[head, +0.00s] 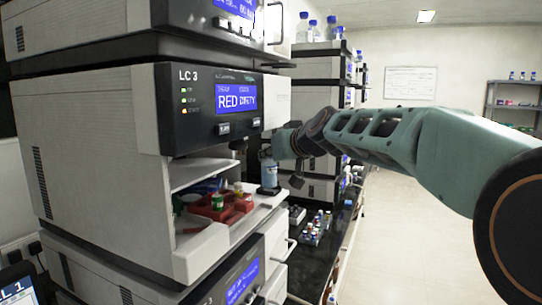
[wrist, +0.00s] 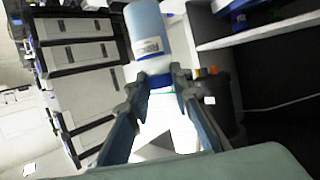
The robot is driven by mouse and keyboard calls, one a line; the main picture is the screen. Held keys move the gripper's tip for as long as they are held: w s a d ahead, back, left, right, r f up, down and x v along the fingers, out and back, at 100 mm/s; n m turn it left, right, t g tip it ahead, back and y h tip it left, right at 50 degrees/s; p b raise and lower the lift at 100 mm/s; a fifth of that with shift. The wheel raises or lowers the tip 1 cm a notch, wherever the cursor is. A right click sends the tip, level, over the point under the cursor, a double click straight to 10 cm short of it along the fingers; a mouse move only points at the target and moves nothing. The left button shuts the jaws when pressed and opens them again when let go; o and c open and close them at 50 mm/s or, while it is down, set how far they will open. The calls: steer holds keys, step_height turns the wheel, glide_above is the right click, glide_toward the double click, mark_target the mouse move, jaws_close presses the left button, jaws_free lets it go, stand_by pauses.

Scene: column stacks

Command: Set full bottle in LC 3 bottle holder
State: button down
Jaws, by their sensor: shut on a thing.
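The LC 3 unit (head: 190,110) fills the left of the head view, with an open bay below its display. A pale blue bottle (head: 270,174) stands about upright at the right front of the bay's shelf. It also shows in the wrist view (wrist: 148,32), with a white label. My gripper (head: 268,154) is shut on the bottle near its upper part; its fingers show on both sides of the bottle in the wrist view (wrist: 158,80). A dark holder (head: 269,190) is at the bottle's foot. I cannot tell whether the bottle is seated in it.
Red trays (head: 222,208) with small capped vials sit inside the bay, left of the bottle. More units are stacked above and below LC 3. A black bench (head: 325,240) with a rack of vials (head: 315,228) runs behind. The floor at right is clear.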

steer(key=shift+f+b, duration=0.65)
steer(key=shift+b, duration=0.1)
stand_by(0.5)
steer(key=c, duration=1.7)
jaws_free()
steer(key=shift+o, duration=0.2)
